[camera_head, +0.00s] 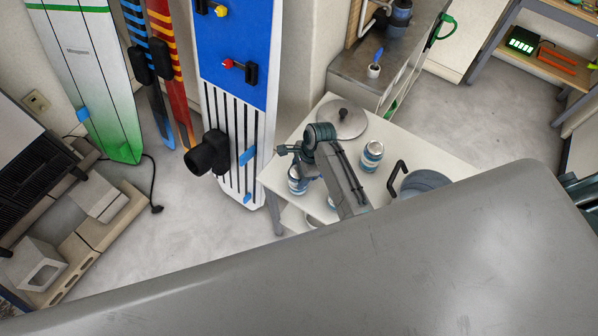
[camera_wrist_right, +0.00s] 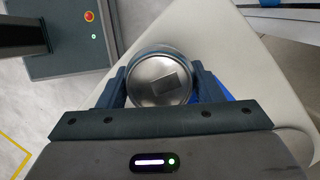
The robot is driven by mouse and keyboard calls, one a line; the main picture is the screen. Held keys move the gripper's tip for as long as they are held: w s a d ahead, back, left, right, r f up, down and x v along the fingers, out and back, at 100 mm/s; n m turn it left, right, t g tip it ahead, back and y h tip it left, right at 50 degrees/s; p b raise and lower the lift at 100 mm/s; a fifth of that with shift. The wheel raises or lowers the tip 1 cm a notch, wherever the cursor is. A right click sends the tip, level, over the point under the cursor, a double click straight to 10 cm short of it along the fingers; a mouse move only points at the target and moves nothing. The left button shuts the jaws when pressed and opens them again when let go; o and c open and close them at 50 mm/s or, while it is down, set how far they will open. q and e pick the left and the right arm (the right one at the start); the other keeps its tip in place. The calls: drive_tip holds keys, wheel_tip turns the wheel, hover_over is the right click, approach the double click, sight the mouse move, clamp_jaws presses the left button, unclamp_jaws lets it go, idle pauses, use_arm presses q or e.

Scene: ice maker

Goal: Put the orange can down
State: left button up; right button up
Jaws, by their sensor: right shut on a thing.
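My right gripper (camera_head: 299,162) is over the left part of the white table (camera_head: 435,156). In the right wrist view the gripper (camera_wrist_right: 160,80) is shut on a can (camera_wrist_right: 160,79), with a finger on each side of its round silver lid. In the head view the held can (camera_head: 297,183) shows a pale side with blue, partly hidden by the gripper; I see no clear orange on it. Whether its base touches the table I cannot tell. Another can (camera_head: 372,156), white and blue with a tan-orange band, stands to the right.
A round lid with a knob (camera_head: 342,117) lies at the table's back. A grey pot with a dark handle (camera_head: 424,181) stands at the right. My forearm covers the table's middle. A blue and white board (camera_head: 238,95) stands close to the table's left side.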

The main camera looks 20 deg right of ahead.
drive_tip(key=o, duration=1.1)
drive_tip(key=shift+b+v, duration=1.75)
drive_tip(key=shift+v, duration=4.35)
